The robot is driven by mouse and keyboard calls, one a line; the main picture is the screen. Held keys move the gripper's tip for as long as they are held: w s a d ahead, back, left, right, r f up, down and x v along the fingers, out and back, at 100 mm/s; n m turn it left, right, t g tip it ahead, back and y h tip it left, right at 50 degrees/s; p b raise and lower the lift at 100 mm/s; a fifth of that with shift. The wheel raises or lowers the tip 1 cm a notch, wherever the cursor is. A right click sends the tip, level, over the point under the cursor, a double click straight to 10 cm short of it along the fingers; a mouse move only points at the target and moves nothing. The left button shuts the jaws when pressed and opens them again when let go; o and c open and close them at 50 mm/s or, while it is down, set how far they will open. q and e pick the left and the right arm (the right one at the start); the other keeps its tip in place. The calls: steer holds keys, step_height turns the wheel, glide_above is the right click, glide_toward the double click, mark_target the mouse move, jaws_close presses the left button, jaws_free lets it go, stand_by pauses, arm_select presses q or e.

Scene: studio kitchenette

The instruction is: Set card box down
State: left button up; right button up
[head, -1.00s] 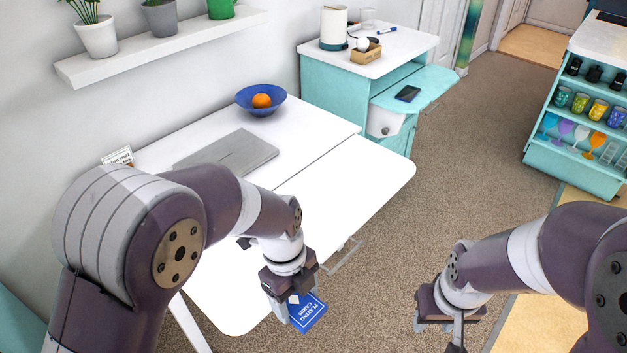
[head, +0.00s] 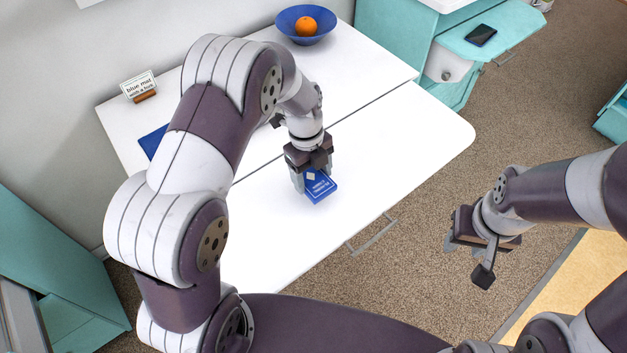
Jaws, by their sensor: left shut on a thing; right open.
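The blue card box (head: 322,189) is held in my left gripper (head: 309,178), which is shut on it over the front part of the white table (head: 400,150). White lettering shows on the box. I cannot tell whether the box touches the tabletop. A blue mat (head: 152,141) lies at the table's left, mostly hidden behind my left arm. A small sign (head: 139,86) stands behind it; its first line reads "blue mat". My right gripper (head: 470,262) is open and empty, off the table's right side above the carpet.
A blue bowl (head: 305,27) with an orange (head: 306,26) stands at the back of the table. A phone (head: 481,36) lies on the teal cabinet flap. A metal handle (head: 371,234) juts from the table's front edge. The table's right part is clear.

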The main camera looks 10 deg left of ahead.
mark_target(311, 177)
arm_select(q)
steer(key=shift+s+f, duration=0.1)
steer(key=shift+f, duration=1.85)
steer(key=o, duration=1.1)
steer(key=r, duration=0.4)
steer(key=a+r, duration=0.1)
steer(key=r, duration=0.2)
steer(key=w+r, duration=0.1)
steer(key=r, duration=0.3)
steer(key=shift+a+r, duration=0.15)
steer(key=shift+r, duration=0.15)
steer(key=shift+a+r+n, duration=0.1)
steer(key=shift+r+n, duration=0.2)
steer(key=s+a+n+t, duration=0.1)
steer(key=s+n, duration=0.4)
steer(key=n, duration=0.3)
steer(key=s+a+r+n+y, duration=0.1)
steer(key=s+n, duration=0.4)
steer(key=n, duration=0.3)
steer(key=s+a+n+t, duration=0.1)
steer(key=s+a+n, duration=0.1)
steer(key=s+n, duration=0.3)
steer(key=shift+r+n+t, duration=0.15)
steer(key=shift+r+n, duration=0.05)
steer(key=shift+n, duration=0.75)
steer(key=shift+r+n+t, duration=0.15)
steer(key=shift+n, duration=0.8)
